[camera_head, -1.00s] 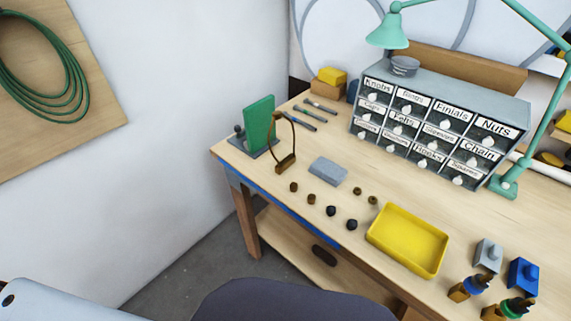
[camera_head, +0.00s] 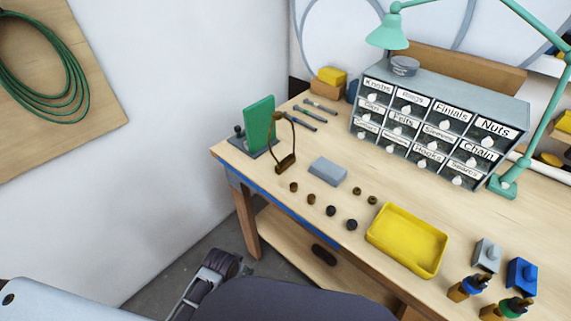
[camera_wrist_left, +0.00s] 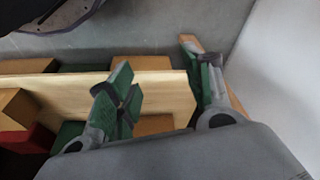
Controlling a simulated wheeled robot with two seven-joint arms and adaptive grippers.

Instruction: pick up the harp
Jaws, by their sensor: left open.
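The harp (camera_head: 294,134) is a thin brown loop standing upright on a small dark brown base (camera_head: 286,164). It is near the bench's left end, just right of a green upright plate (camera_head: 259,124). My left gripper (camera_wrist_left: 160,82) is open, with two green-padded fingers apart and nothing between them in the left wrist view. That view shows the lower shelf and floor, not the harp. In the head view, part of my left arm shows low in front of the bench, well below the harp. My right gripper is in neither view.
A grey block (camera_head: 327,171), several small dark knobs and a yellow tray (camera_head: 407,240) lie right of the harp. Dark tools (camera_head: 312,117) lie behind it. A labelled drawer cabinet (camera_head: 440,125) stands at the back.

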